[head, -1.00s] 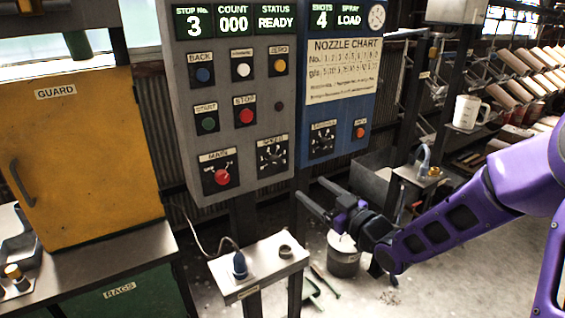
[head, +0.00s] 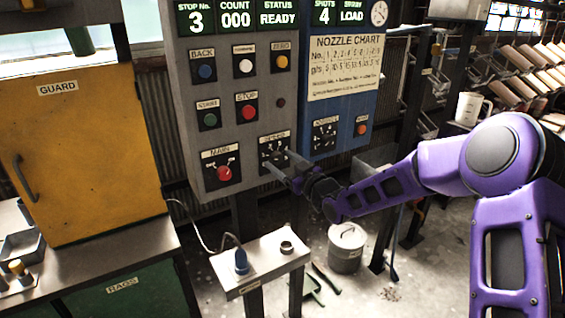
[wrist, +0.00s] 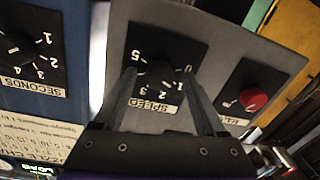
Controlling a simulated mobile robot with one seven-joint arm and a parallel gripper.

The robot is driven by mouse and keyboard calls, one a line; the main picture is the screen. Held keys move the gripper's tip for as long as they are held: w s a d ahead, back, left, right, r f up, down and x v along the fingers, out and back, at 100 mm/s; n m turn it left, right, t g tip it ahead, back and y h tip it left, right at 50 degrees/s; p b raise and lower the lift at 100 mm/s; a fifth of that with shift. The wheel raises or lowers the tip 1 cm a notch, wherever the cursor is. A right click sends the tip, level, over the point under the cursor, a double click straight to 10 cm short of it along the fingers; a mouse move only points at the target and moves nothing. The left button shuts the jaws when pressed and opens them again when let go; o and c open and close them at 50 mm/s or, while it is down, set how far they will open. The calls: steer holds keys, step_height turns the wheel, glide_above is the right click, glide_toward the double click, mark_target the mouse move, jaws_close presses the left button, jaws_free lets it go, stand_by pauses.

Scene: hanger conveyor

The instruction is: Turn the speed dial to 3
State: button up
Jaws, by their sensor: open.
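The speed dial (wrist: 160,72) is a dark knob on a black plate with white numbers, low on the grey control panel (head: 231,130). In the wrist view it appears upside down, with its SPEED label (wrist: 153,105) below it. In the head view the dial's plate (head: 272,146) is partly behind my gripper (head: 276,163). My gripper is open, and in the wrist view its two fingers (wrist: 160,78) reach up on either side of the knob. I cannot tell whether they touch it. The pointer's exact setting is not clear.
A red MAIN switch (head: 224,174) sits left of the dial, and a red STOP button (head: 248,112) is above. A blue panel (head: 345,125) with another dial (head: 324,135) adjoins at right. A small stand (head: 262,262) is below.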

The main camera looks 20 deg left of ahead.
jaws_close()
stand_by(0.3)
steer(key=m+b, duration=0.1)
steer(key=m, duration=0.3)
steer(key=shift+f, duration=0.15)
steer(key=m+b, duration=0.1)
steer(key=m, duration=0.4)
steer(key=shift+m+t, duration=0.3)
steer(key=m+b, duration=0.1)
steer(key=m, duration=0.3)
steer(key=shift+s+m, duration=0.1)
steer(key=shift+m, duration=0.2)
steer(key=shift+m+t+b, duration=0.3)
steer(key=shift+m, duration=1.7)
steer(key=shift+a, duration=0.1)
